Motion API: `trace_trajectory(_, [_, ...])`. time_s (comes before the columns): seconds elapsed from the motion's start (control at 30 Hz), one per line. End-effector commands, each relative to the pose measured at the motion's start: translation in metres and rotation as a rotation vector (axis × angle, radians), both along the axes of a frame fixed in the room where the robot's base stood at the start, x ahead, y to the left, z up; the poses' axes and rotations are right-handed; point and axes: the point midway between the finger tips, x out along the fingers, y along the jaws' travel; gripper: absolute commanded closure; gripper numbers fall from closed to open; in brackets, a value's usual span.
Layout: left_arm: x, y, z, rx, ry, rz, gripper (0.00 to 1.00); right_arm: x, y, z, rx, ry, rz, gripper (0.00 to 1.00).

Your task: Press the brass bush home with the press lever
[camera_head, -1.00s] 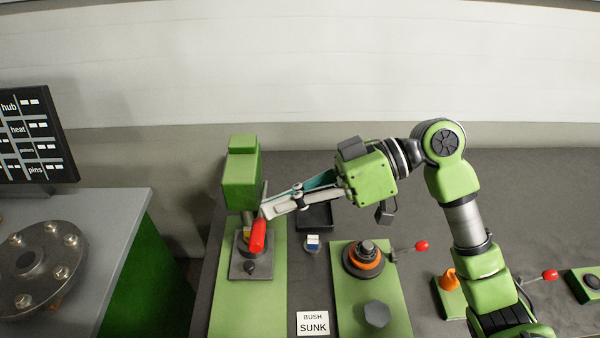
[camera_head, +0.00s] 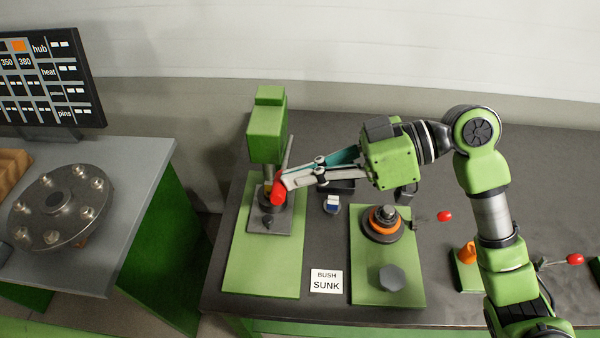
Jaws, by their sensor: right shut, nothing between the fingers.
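The green press (camera_head: 266,133) stands upright at the left of the bench on a light green plate, with a grey base block (camera_head: 268,222) under its head. The lever's red handle (camera_head: 278,190) hangs low in front of the ram, its grey rod slanting up beside the head. My right gripper (camera_head: 285,181) is shut and empty, its fingertips at the upper end of the red handle, apparently touching it. The brass bush cannot be made out clearly; handle and fingers cover much of the space under the ram. My left gripper is out of view.
A card (camera_head: 326,281) reads "BUSH SUNK". A second green plate (camera_head: 357,279) holds a dark stepped hub with an orange ring (camera_head: 384,223). A small red-knobbed lever (camera_head: 445,216) is beside it. A bolted flange (camera_head: 60,207) lies on the left table.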

Motion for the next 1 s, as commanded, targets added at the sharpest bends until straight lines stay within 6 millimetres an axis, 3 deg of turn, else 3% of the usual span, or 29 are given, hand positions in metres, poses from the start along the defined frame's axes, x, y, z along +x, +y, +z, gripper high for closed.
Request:
trace_trajectory(0.27, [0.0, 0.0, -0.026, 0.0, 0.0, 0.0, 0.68, -0.004, 0.0, -0.02, -0.001, -0.083, 0.002, 1.0])
trace_trajectory(0.7, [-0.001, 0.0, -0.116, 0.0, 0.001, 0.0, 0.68, -0.01, 0.0, -0.086, -0.002, -0.411, 0.002, 1.0])
trace_trajectory(1.0, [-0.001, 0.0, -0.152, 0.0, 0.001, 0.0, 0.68, -0.007, 0.0, -0.115, -0.003, -0.574, 0.0, 1.0])
